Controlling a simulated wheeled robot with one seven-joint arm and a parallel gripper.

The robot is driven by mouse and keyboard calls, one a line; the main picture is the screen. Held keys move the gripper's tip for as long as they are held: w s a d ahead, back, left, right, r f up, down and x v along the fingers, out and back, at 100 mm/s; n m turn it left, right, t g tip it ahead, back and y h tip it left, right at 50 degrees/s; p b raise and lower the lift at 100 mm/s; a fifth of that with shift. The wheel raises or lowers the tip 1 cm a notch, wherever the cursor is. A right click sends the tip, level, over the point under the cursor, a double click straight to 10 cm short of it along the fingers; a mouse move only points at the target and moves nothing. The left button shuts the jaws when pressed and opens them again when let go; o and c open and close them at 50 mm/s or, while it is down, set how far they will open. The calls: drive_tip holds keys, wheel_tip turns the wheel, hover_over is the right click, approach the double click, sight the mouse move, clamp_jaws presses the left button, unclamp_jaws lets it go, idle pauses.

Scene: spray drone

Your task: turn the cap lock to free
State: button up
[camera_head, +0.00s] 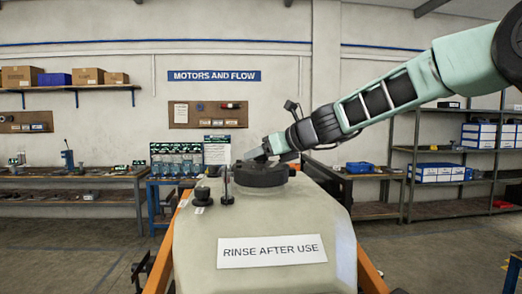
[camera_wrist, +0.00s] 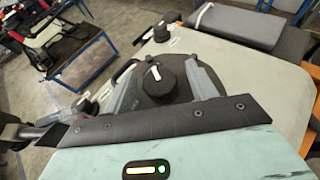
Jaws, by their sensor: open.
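The pale tank (camera_head: 275,225) carries a wide round black cap (camera_head: 261,176) on its top. In the wrist view the cap (camera_wrist: 150,92) lies under my gripper (camera_wrist: 165,70), with a raised black knob (camera_wrist: 178,88) at its middle bearing a short white mark (camera_wrist: 155,73). My gripper (camera_head: 262,153) comes down on the cap at a slant from the right. Its two grey fingers are apart, one on each side of the knob. I cannot tell whether they touch it. Which part is the cap lock is not labelled.
A small black knob (camera_head: 202,194) and a thin black post (camera_head: 227,187) stand on the tank left of the cap. A white label (camera_head: 272,251) reads "RINSE AFTER USE". A dark bench (camera_head: 335,181) and metal shelves (camera_head: 452,150) stand behind on the right.

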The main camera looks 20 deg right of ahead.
drive_tip(key=shift+w+a+f, duration=0.1)
drive_tip(key=shift+w, duration=0.05)
drive_tip(key=c, duration=1)
